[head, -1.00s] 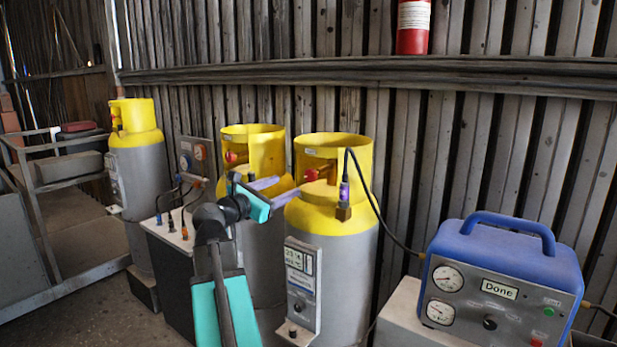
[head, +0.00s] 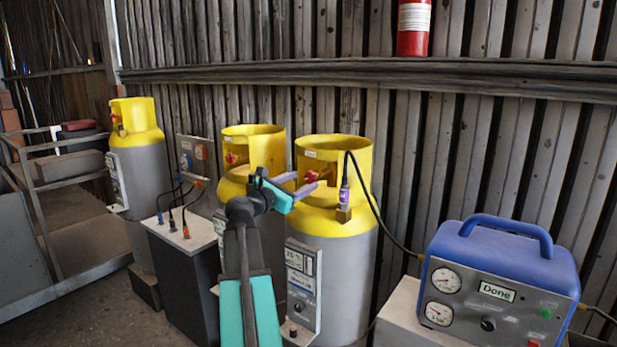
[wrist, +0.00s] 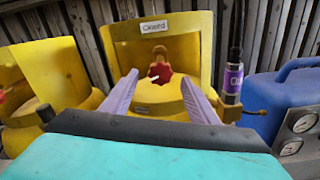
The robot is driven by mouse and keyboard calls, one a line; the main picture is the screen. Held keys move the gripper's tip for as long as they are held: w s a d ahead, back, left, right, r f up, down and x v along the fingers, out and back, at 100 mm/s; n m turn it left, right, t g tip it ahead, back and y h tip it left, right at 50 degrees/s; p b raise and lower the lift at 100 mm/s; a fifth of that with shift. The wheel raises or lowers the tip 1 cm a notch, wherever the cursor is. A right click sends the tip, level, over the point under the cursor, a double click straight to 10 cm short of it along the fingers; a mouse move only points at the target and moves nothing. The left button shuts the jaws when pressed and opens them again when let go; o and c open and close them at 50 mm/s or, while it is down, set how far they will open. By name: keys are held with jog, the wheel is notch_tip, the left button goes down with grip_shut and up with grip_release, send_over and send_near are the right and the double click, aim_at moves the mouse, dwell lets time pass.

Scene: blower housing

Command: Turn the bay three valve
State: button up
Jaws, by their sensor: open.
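The rightmost of three grey cylinders with yellow tops (head: 330,222) has a red valve knob (head: 311,176) inside its cut-out collar. In the wrist view the red knob (wrist: 160,72) sits on a brass stem, under a small label (wrist: 154,27) that seems to read "Closed". My gripper (head: 306,182) is open and empty, its purple fingers pointing into this collar. In the wrist view my fingers (wrist: 160,80) lie to either side of the knob's line, with the knob ahead between them. I cannot tell whether they touch it.
A black hose with a purple-banded fitting (head: 344,195) rises at the collar's right and runs to a blue gauge unit (head: 503,270) showing "Done". The middle cylinder (head: 240,142) is close on the left; another (head: 140,165) stands farther left. A black box (head: 185,275) with cables stands between.

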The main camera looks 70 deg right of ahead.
aim_at(309, 178)
jog(key=shift+p+x, duration=0.55)
jog(key=shift+x, duration=1.95)
jog(key=c, duration=0.9)
jog(key=shift+a, duration=0.4)
jog(key=shift+c, duration=0.7)
jog(key=shift+d, duration=0.35)
